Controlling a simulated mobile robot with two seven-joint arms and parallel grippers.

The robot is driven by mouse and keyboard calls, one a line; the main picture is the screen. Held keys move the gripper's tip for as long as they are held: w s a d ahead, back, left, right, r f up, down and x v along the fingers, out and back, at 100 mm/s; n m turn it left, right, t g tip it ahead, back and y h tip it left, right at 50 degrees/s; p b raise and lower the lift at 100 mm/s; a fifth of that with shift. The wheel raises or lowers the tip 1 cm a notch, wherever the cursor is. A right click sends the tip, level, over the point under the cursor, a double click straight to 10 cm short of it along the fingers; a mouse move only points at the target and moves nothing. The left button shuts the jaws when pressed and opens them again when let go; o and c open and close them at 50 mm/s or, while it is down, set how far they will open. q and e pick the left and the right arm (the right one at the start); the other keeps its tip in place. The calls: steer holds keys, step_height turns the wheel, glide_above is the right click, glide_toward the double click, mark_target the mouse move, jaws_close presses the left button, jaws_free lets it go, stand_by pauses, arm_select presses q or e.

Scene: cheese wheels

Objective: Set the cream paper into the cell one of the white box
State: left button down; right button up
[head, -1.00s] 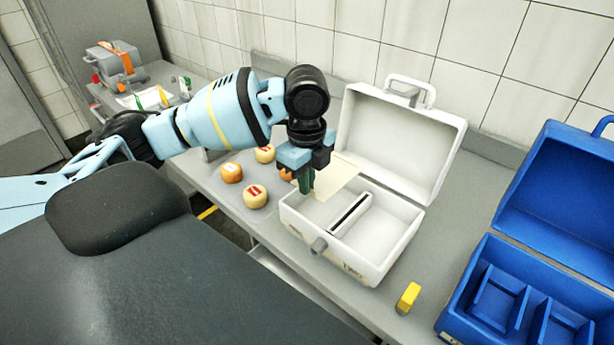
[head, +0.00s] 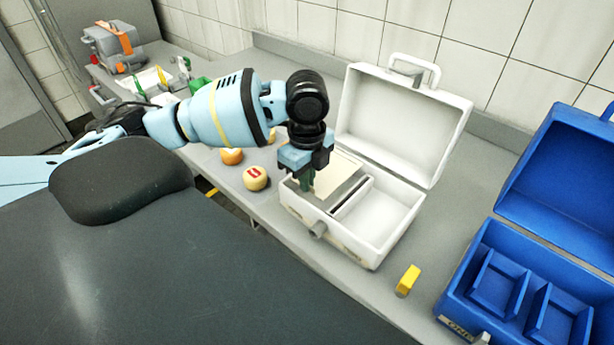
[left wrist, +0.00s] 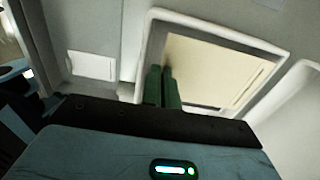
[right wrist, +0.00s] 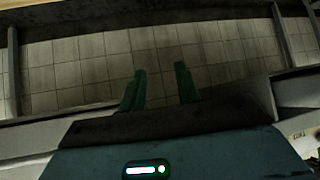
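The cream paper (head: 340,177) is a flat sheet at the left compartment of the open white box (head: 372,255). My left gripper (head: 305,186) points down at the paper's left edge, inside the box's left part. In the left wrist view the green fingers of my left gripper (left wrist: 161,87) are close together on the edge of the cream paper (left wrist: 205,75), which lies within the compartment's walls. Whether the paper touches the floor of the compartment I cannot tell. My right gripper (right wrist: 160,88) has its fingers apart and empty, over a tiled floor; it is not in the head view.
A divider (head: 352,196) splits the white box, and its right compartment is empty. Its lid stands open behind. Round cheeses (head: 255,178) lie left of the box. A yellow block (head: 407,280) and an open blue box (head: 455,298) are to the right.

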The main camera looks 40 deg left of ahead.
arm_select(q)
steer(key=c, duration=1.6)
jaws_free()
steer(key=shift+r, duration=3.95)
